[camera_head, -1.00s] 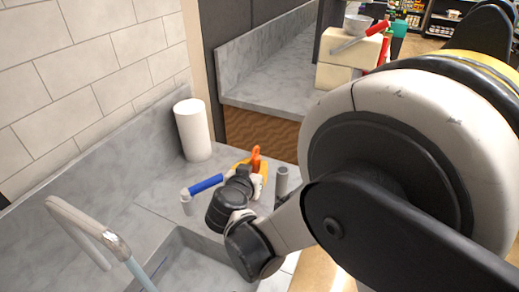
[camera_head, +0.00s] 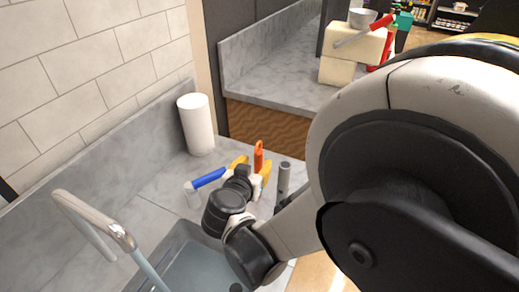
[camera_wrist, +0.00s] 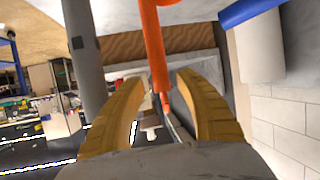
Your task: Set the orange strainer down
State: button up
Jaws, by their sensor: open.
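The orange strainer (camera_head: 259,155) is on or just above the grey counter near its far edge; its orange handle points up in the head view. In the wrist view the strainer's orange handle (camera_wrist: 154,45) runs down between the fingers, with a thin metal part below. I cannot tell whether its lower end touches the counter. My gripper (camera_head: 252,166) is around the strainer with its yellow fingers spread. In the wrist view my gripper (camera_wrist: 160,88) shows gaps between both fingers and the strainer.
A grey cylinder (camera_head: 284,177) stands close right of my gripper. A blue-handled tool (camera_head: 208,178) lies close on the left. A white paper roll (camera_head: 196,125) stands behind, by the wall. The sink (camera_head: 195,265) and faucet (camera_head: 95,218) are in front. Bare counter lies left of the tool.

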jog(key=p+v, duration=0.2)
jog(key=v, duration=0.6)
jog(key=d+r+g, duration=0.2)
jog(key=d+g, duration=0.2)
jog(key=d, duration=1.1)
jog(key=s+d+r+n+g+y, duration=0.1)
jog(key=s+d+r+g+y, duration=0.1)
jog(key=s+d, duration=0.9)
jog(key=shift+s+d+r+n, duration=0.25)
jog(key=shift+r+n, duration=0.15)
jog(key=shift+r, duration=0.3)
